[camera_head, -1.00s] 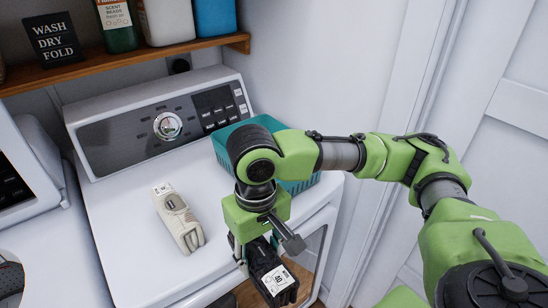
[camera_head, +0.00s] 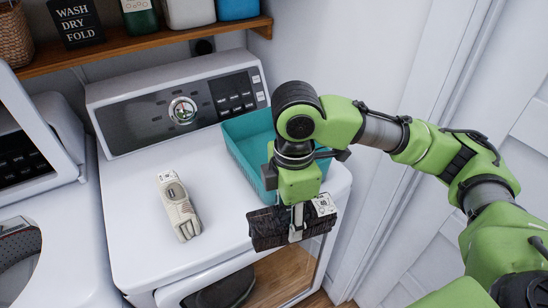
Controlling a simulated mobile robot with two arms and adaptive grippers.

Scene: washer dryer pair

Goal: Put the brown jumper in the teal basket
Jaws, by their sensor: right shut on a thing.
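The brown jumper (camera_head: 268,229) is a dark, folded knit bundle with a white label at its right end. My right gripper (camera_head: 297,234) points down and is shut on it, holding it at the front edge of the white machine top. The teal basket (camera_head: 243,150) stands on the machine top behind my right gripper. My right wrist covers the basket's right part and much of its inside. The jumper is in front of the basket, outside it. My left gripper is not in view.
A folded cream garment (camera_head: 179,206) with a tag lies on the machine top, left of the basket. The control panel (camera_head: 184,111) rises behind, under a wooden shelf (camera_head: 140,44) holding bottles and a sign. A wall is close on the right.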

